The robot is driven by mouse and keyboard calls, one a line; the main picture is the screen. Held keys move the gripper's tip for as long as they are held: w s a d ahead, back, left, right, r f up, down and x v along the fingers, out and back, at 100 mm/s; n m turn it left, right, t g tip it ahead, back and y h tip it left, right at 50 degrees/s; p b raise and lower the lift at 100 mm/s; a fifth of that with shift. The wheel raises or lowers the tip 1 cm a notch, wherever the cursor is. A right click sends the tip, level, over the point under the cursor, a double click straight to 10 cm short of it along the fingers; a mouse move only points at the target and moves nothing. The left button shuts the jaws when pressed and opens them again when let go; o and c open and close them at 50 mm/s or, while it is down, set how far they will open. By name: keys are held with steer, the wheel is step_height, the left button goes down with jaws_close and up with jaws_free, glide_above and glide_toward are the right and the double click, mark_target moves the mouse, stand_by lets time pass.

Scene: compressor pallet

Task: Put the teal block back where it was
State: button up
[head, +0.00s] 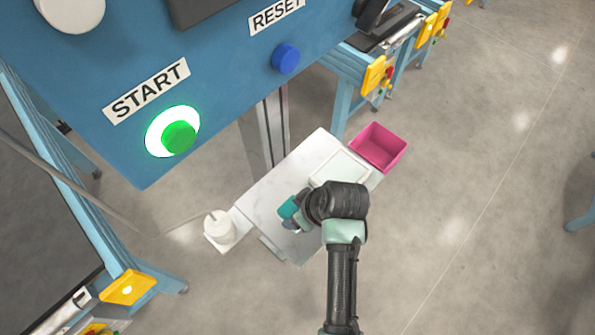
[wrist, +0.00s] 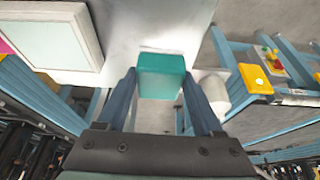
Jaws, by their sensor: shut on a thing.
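The teal block (wrist: 161,76) is between the two fingertips of my gripper (wrist: 160,88) in the wrist view, and the fingers are shut on it. In the head view the teal block (head: 288,208) shows at the left of my gripper (head: 293,217), over the white table (head: 262,200). My arm hides part of the gripper and table there. I cannot tell whether the block touches the table top.
A pale framed tray (head: 342,165) lies on the table, with a pink bin (head: 378,147) beyond it. A white round container (head: 219,226) stands at the table's left corner. The blue panel with the green START button (head: 179,137) and blue RESET button (head: 286,58) overhangs the upper left.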

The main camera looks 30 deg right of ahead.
step_height(320, 180, down, 6)
stand_by(0.4)
steer(key=o, duration=1.2)
steer(key=shift+r, duration=0.1)
steer(key=v, duration=1.2)
